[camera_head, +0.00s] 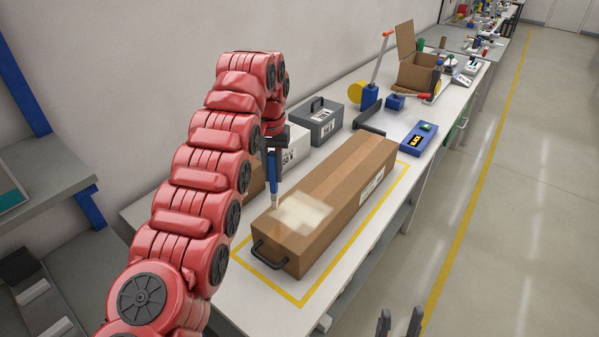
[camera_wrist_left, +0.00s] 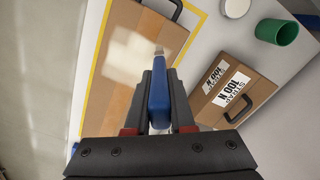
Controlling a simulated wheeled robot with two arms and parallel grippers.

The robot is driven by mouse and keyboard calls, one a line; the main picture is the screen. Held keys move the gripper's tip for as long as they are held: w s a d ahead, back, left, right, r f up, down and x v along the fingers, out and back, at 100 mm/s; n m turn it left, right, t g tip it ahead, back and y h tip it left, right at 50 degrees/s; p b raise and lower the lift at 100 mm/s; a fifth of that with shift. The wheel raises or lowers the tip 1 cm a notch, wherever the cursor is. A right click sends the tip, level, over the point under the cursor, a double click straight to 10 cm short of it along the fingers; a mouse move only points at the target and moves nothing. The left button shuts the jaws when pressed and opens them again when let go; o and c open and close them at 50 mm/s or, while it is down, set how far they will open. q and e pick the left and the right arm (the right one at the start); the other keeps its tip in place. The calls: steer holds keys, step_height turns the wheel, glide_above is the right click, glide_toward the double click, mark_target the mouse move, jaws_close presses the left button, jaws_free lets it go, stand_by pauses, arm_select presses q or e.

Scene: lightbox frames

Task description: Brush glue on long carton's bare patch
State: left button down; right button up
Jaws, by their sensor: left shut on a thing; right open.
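The long carton (camera_head: 346,178) is a brown box with a black handle at its near end, lying inside a yellow outline on the workbench. A pale patch (camera_head: 301,212) shows on its top near that end; it also shows in the left wrist view (camera_wrist_left: 127,58). My left gripper (camera_head: 273,152) is shut on a blue-handled brush (camera_head: 273,182). The brush (camera_wrist_left: 158,95) points down, its pale tip at the patch's left edge; I cannot tell if it touches. My right gripper (camera_head: 399,324) is open and empty at the bottom edge, off the bench.
A smaller labelled carton (camera_wrist_left: 234,92), a green cup (camera_wrist_left: 277,32) and a white round lid (camera_wrist_left: 236,8) stand beside the long carton. A grey case (camera_head: 320,121), a blue box (camera_head: 418,138) and an open carton (camera_head: 417,73) stand farther back.

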mark_target(271, 154)
arm_select(q)
step_height(271, 154, up, 2)
steer(key=shift+s+a, duration=0.1)
steer(key=shift+s, duration=0.05)
steer(key=shift+r+p, duration=0.45)
steer(key=shift+r, duration=0.2)
